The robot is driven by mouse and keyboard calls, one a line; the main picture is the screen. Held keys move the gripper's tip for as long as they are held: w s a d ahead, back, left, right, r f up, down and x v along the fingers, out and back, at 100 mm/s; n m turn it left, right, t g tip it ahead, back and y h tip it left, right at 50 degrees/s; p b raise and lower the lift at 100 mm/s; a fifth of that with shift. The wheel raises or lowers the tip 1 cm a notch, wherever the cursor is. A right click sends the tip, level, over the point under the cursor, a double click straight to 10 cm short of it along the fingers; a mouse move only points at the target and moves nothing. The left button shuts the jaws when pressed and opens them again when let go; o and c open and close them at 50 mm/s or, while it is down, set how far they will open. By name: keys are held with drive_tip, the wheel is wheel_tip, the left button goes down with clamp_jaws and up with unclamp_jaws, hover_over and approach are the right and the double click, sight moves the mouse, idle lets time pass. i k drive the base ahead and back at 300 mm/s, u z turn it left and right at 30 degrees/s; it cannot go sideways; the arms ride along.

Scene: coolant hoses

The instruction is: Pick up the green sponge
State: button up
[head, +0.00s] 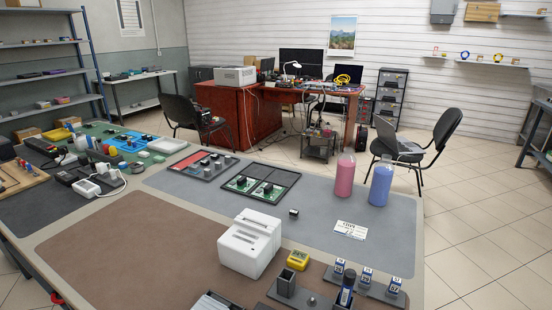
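I cannot make out a clear green sponge in the head view. A pale greenish-white flat block (168,145) lies at the back left of the workbench; it is too small to tell what it is. Green boards (262,189) with dark and metal parts sit in a black tray in the middle of the bench. My gripper does not show in this view.
The workbench (125,245) carries a white boxy device (249,243), a yellow device (298,260), pink (345,176) and blue (381,184) bottles, and a card (350,230). Its brown mat is bare at front left. A chair (420,150) stands behind; tiled floor is open at right.

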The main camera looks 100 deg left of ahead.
sight(160, 160)
drive_tip(key=i, duration=1.7)
drive_tip(key=u, duration=2.9)
drive_tip(key=i, duration=4.95)
drive_tip(key=u, duration=2.05)
